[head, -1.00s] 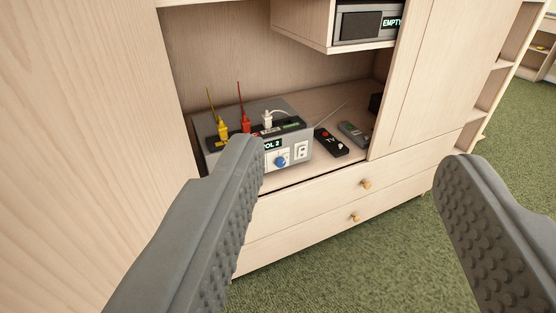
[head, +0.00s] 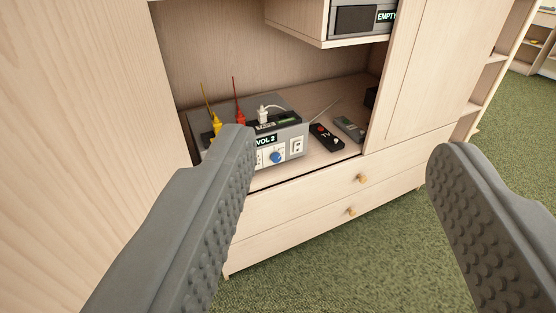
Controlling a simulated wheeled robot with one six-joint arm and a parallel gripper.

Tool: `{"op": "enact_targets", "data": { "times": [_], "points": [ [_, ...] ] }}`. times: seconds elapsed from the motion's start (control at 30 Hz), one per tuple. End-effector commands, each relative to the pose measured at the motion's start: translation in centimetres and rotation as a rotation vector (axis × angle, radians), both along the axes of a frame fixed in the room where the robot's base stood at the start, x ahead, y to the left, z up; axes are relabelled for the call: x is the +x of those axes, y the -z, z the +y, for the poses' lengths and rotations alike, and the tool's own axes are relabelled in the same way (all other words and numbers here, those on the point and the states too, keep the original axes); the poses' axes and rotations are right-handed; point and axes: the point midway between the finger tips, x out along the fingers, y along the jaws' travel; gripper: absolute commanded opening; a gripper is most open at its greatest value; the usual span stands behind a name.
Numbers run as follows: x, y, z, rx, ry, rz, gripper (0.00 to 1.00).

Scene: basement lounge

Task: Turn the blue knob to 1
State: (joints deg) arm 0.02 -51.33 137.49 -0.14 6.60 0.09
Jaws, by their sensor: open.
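The blue knob (head: 276,157) is on the front face of a grey box (head: 291,134) standing on the cabinet shelf. A small display above the knob reads "VOL 2" (head: 265,141). My gripper (head: 345,145) is open and empty, its two fingers wide apart in front of the cabinet. The left finger covers the left part of the box's front. The knob shows just right of that fingertip, farther back and apart from it. The knob's pointer is too small to read.
Yellow (head: 215,122), red (head: 240,115) and white (head: 263,114) plugs sit on the box. A black remote marked TV (head: 326,137) and a grey device (head: 349,129) lie to its right. Below are drawers with knobs (head: 361,179). An upper unit reads "EMPTY" (head: 386,16).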

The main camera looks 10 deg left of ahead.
Motion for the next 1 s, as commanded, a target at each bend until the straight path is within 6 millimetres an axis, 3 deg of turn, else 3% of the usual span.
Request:
{"op": "enact_targets", "data": {
  "times": [0.17,0.57,1.0],
  "points": [
    [2.9,0.5,-0.3,-0.012,0.007,0.002,0.55],
    [14.1,3.5,-1.0,-0.057,0.005,-0.017,0.55],
    [25.3,10.0,-1.1,-0.086,-0.057,-0.030,0.55]
  ]
}}
